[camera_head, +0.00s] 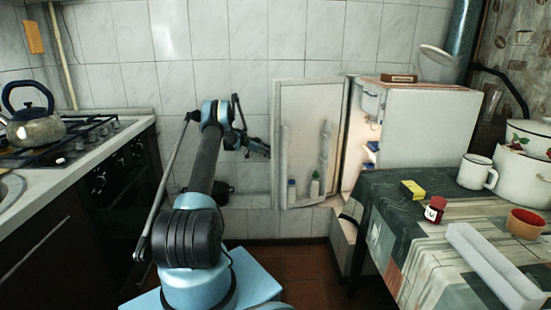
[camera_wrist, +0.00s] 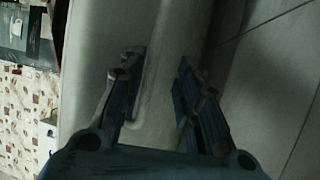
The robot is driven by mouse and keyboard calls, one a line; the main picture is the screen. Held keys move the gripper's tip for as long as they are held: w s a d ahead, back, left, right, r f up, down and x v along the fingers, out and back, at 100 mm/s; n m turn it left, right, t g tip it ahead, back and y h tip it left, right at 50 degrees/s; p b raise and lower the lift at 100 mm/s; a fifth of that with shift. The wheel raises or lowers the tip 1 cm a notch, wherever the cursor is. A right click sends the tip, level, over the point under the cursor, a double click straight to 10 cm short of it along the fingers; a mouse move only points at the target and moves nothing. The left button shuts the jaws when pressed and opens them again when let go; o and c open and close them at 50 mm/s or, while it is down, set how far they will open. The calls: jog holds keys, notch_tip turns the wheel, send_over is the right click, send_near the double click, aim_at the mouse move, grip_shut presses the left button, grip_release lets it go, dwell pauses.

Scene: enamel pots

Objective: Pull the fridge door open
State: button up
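The fridge (camera_head: 435,125) stands behind the table with its door (camera_head: 304,105) swung wide open to the left. The door's inner side, with shelves and a few bottles (camera_head: 315,187), faces the head camera, and the lit interior shows in a narrow strip. My gripper (camera_head: 262,148) is just left of the door's free edge. In the wrist view my gripper (camera_wrist: 160,78) has its two fingers spread apart, with a pale surface, likely the door's outer side (camera_wrist: 95,55), behind and between them. Whether a finger touches it cannot be told.
The table (camera_head: 400,215) at right holds a white mug (camera_head: 477,172), a red jar (camera_head: 435,209), a yellow box (camera_head: 413,189) and a pot (camera_head: 525,175). A stove with a kettle (camera_head: 36,125) is at left. A dark pot (camera_head: 222,191) sits low behind my arm.

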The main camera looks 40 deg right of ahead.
jog(key=v, duration=1)
